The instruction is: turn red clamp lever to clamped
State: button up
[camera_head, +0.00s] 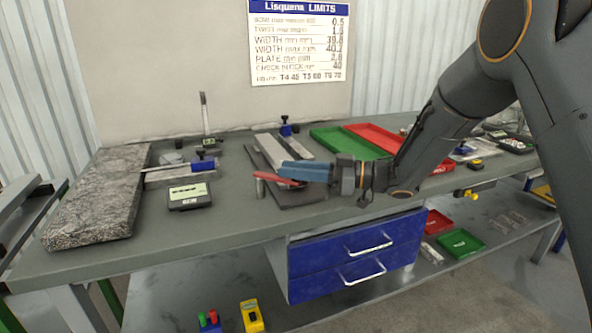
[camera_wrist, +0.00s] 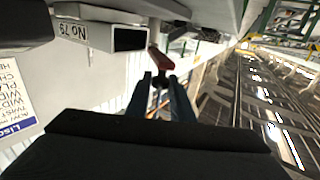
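The red clamp lever (camera_head: 276,179) is on a dark plate fixture on the bench, with a small grey post at its left end. My gripper (camera_head: 284,170) reaches in from the right with its blue fingers over and beside the lever, hiding part of it. In the wrist view, the red lever (camera_wrist: 159,62) lies just beyond my gripper (camera_wrist: 160,77). The two fingertips stand apart, with a small dark part showing between them. I cannot tell whether the fingers touch the lever.
A grey bar (camera_head: 272,150) lies behind the lever. A green tray (camera_head: 340,142) and a red tray (camera_head: 372,136) are behind my gripper. A digital readout (camera_head: 190,196) and granite slab (camera_head: 95,200) stand left. Blue drawers (camera_head: 345,262) hang below the bench.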

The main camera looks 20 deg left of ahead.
jog(key=o, duration=0.3)
jog(key=shift+s+a, duration=0.1)
jog(key=shift+a, duration=0.05)
jog(key=shift+o, duration=0.3)
jog(key=shift+d, duration=0.25)
jog(key=shift+w+d, duration=0.25)
jog(key=shift+d, duration=0.15)
jog(key=b+v, duration=0.1)
jog(key=v, duration=0.5)
jog(key=shift+d, duration=0.35)
